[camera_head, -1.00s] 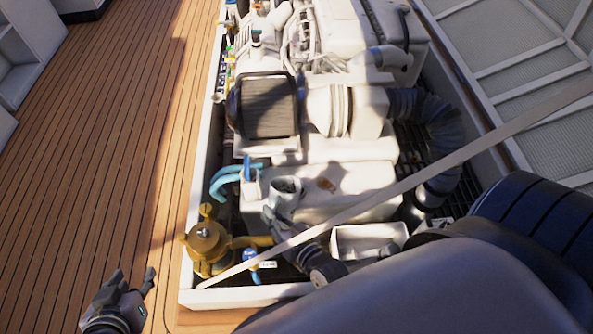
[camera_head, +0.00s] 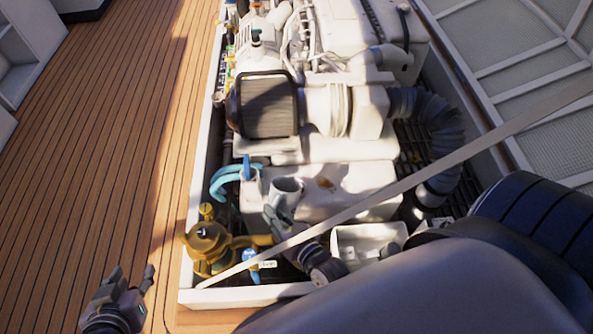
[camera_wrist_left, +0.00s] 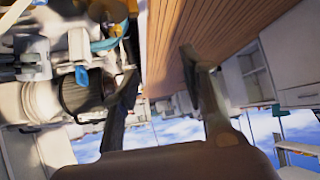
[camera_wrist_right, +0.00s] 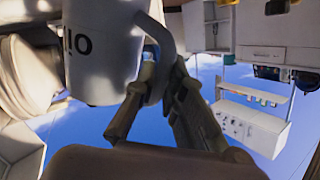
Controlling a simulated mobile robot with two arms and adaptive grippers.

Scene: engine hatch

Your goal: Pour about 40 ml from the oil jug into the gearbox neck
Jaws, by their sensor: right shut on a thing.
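The white oil jug (camera_head: 287,188) is over the engine's rear end in the head view, its open top facing up towards the camera. In the right wrist view it shows large, with its lettering (camera_wrist_right: 78,42) and grey handle (camera_wrist_right: 163,45). My right gripper (camera_head: 272,214) is shut on the jug's handle. A white upright neck with a blue piece (camera_head: 250,178) stands just left of the jug; I cannot tell surely if it is the gearbox neck. No oil stream shows. My left gripper (camera_head: 133,276) is open and empty above the deck; its fingers stand apart in its wrist view (camera_wrist_left: 163,75).
A brass strainer (camera_head: 207,243) and a blue valve handle (camera_head: 250,258) are in the hatch's near left corner. Light blue hoses (camera_head: 222,181) curve left of the neck. A white open bin (camera_head: 368,244) lies right of my right gripper. The wooden deck (camera_head: 110,140) at left is clear.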

